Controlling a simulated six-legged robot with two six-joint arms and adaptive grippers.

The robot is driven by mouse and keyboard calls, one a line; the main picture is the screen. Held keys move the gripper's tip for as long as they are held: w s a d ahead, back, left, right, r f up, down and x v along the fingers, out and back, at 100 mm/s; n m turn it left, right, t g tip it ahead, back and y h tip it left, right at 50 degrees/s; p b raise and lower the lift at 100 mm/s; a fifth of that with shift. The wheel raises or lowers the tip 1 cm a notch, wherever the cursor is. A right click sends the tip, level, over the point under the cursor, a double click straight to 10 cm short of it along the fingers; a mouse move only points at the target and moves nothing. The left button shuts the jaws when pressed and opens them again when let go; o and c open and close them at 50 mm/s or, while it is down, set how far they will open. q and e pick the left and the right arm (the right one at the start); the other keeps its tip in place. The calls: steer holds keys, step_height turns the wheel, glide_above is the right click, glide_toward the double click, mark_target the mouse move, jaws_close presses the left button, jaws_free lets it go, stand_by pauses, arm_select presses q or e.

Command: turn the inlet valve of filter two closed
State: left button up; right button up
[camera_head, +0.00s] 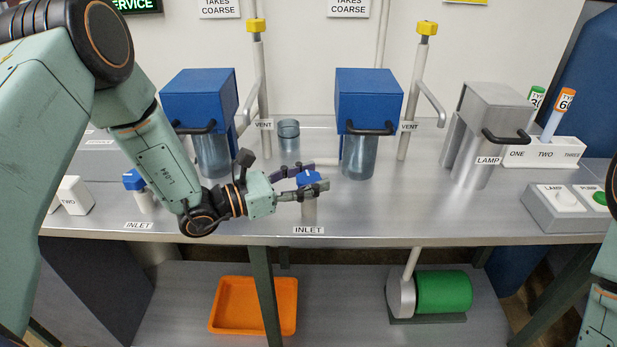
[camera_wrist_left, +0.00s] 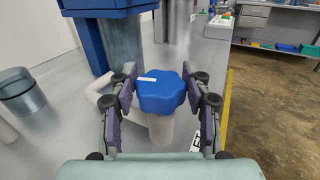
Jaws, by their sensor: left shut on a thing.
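A blue lobed valve knob (camera_head: 308,178) sits on a pale stem above an INLET label, to the front left of the right-hand blue-headed filter (camera_head: 369,100). In the left wrist view the knob (camera_wrist_left: 162,92) has a white mark on its top, pointing left. My left gripper (camera_head: 304,182) is shut on this knob, with one finger on each side of it. A second blue inlet knob (camera_head: 134,179) stands farther left, partly behind my left arm. The left-hand blue-headed filter (camera_head: 205,98) stands behind the arm. My right gripper is out of view.
A clear cup (camera_head: 288,135) stands between the filters. Yellow-capped vent pipes (camera_head: 426,30) rise beside them. A grey lamp housing (camera_head: 488,115) and a button box (camera_head: 568,208) are at right. Below the bench are an orange tray (camera_head: 253,331) and a green motor (camera_head: 444,291).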

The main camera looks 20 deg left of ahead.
arm_select(q)
steer(key=shift+w+f+m+g+h+b, duration=0.1)
steer(key=shift+f+m+g+h+b, duration=0.05)
steer(key=shift+m+g+h+b, duration=1.35)
steer(key=shift+m+g+b, duration=0.2)
steer(key=shift+g+b, duration=0.5)
steer(key=o, duration=1.2)
steer(key=shift+c, duration=0.2)
steer(key=v, duration=1.2)
